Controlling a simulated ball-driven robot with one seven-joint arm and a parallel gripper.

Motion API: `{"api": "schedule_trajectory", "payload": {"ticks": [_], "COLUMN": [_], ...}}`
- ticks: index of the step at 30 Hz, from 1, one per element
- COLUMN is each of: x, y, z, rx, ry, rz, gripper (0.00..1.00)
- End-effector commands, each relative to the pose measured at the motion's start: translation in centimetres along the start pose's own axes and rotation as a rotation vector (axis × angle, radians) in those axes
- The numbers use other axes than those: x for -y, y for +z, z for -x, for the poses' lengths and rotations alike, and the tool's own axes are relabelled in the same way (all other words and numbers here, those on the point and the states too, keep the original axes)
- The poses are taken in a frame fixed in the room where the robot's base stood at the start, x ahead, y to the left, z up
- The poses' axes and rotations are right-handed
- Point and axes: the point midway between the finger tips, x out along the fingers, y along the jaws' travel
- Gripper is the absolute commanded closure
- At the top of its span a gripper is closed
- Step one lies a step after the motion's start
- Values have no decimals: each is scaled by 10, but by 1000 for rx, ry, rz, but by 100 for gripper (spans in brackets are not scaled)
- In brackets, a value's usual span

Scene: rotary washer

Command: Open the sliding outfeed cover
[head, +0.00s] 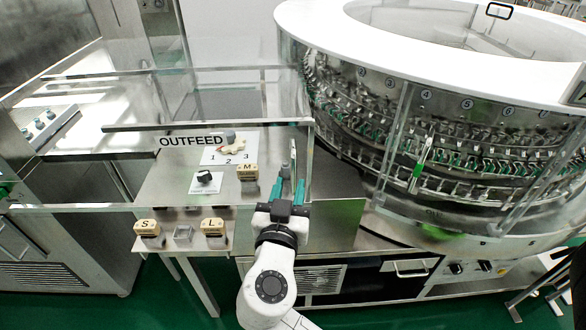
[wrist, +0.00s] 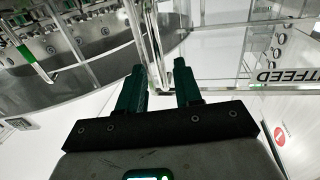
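The clear outfeed cover (head: 225,127) stands over the outfeed table, with a black OUTFEED label on its front panel. It also shows at the right of the wrist view, with the label (wrist: 288,76) tilted. A slim upright bar, perhaps its handle (head: 293,150), stands near its right end, by the drum. My gripper (head: 291,182) is just in front of this right end, its green fingers pointing away from me. In the wrist view the fingers (wrist: 160,72) are apart with nothing clearly gripped between them. A clear upright edge (wrist: 150,38) lies just beyond them; contact cannot be told.
The round washer drum (head: 440,130) with its white top ring fills the right side. Blocks marked S (head: 147,228), L (head: 213,227) and M (head: 247,173) are on the table and front shelf, left of my arm. A black knob (head: 204,178) sits behind the shelf.

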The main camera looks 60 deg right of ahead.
Motion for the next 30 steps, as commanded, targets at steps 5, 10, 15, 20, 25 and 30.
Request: {"api": "schedule_trajectory", "payload": {"ticks": [5, 10, 15, 20, 25, 30], "x": [-1, 0, 0, 0, 0, 0], "y": [-2, -1, 1, 1, 1, 0], "z": [-30, -47, -52, -52, -52, -52], "rx": [1, 1, 2, 2, 2, 2], "ry": [4, 1, 0, 0, 0, 0], "rz": [2, 0, 1, 1, 1, 1], "gripper": [66, 66, 66, 66, 77, 94]}}
